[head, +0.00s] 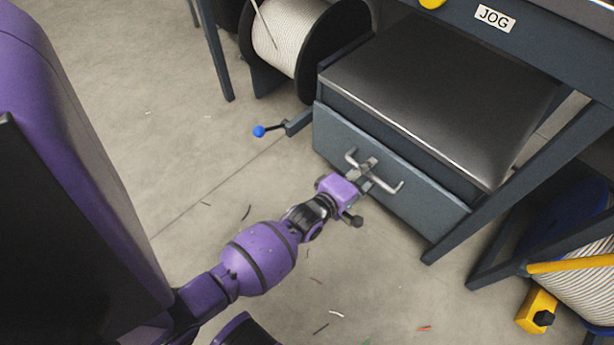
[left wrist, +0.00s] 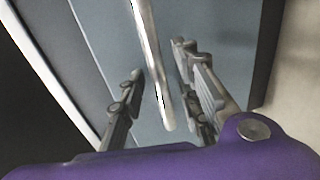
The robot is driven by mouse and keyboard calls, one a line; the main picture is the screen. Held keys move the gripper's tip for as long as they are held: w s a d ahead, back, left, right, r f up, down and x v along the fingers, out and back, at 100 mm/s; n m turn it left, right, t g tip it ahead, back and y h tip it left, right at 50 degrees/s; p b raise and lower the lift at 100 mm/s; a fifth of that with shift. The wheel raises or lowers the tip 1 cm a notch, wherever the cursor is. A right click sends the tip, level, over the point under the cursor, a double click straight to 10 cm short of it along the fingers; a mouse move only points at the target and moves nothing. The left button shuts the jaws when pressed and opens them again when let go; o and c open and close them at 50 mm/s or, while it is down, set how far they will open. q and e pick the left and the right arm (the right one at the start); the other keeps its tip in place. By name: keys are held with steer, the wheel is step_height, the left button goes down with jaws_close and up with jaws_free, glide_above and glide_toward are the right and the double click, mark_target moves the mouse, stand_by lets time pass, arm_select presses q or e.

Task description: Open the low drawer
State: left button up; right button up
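The low drawer (head: 385,165) is a blue-grey front under a dark-topped cabinet, with a pale metal bar handle (head: 390,188) across it. My left gripper (head: 367,172) is at the middle of the handle. In the left wrist view the handle (left wrist: 150,50) runs between the two fingers, one on each side, with gaps visible; the fingers look open around it, not clamped. The drawer front (left wrist: 225,40) fills much of that view behind the fingers. From here I cannot tell whether the drawer stands slightly out. My right gripper is not in view.
A bench leg (head: 520,185) is close on the drawer's right. Bare floor (head: 230,190) with small scraps lies in front.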

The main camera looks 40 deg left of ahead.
arm_select(q)
jaws_close()
steer(key=shift+s, duration=0.15)
steer(key=f+p+v, duration=0.3)
steer(key=p+v, duration=0.1)
steer(key=v, duration=1.1)
steer(key=s+f+p+v, duration=0.1)
steer(key=f+p+v, duration=0.2)
steer(key=v, duration=1.2)
steer(key=shift+s+p, duration=0.45)
steer(key=shift+p, duration=0.15)
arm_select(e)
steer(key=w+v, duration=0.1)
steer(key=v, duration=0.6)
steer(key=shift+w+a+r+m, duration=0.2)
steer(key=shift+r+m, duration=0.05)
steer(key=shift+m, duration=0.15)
arm_select(q)
steer(key=shift+f, duration=0.15)
steer(key=shift+o, duration=0.2)
jaws_free()
